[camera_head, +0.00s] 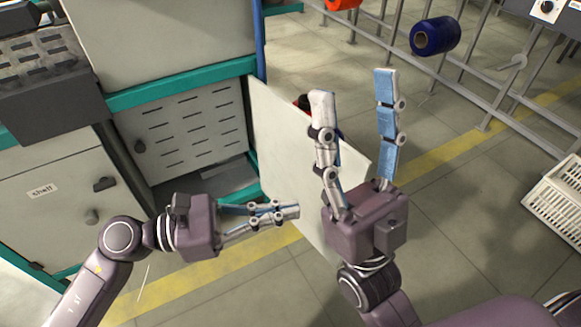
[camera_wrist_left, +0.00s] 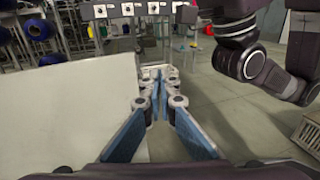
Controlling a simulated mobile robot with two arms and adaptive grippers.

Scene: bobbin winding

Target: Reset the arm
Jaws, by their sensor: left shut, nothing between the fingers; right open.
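My left gripper (camera_head: 290,211) is shut and empty in the head view, pointing right in front of the open cabinet door. Its closed fingers also show in the left wrist view (camera_wrist_left: 160,78). My right gripper (camera_head: 350,85) is open and empty, with its two fingers pointing up and spread apart. It stands to the right of the left gripper, partly in front of the white door panel (camera_head: 276,150). In the left wrist view, part of my right arm (camera_wrist_left: 245,60) shows at the upper right. Neither gripper holds anything.
A machine cabinet with a vented panel (camera_head: 195,125) and teal frame stands at the left. A blue bobbin (camera_head: 434,37) and an orange bobbin (camera_head: 342,3) sit on a metal rack at the back. A white crate (camera_head: 556,205) stands at the right. Tiled floor lies between.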

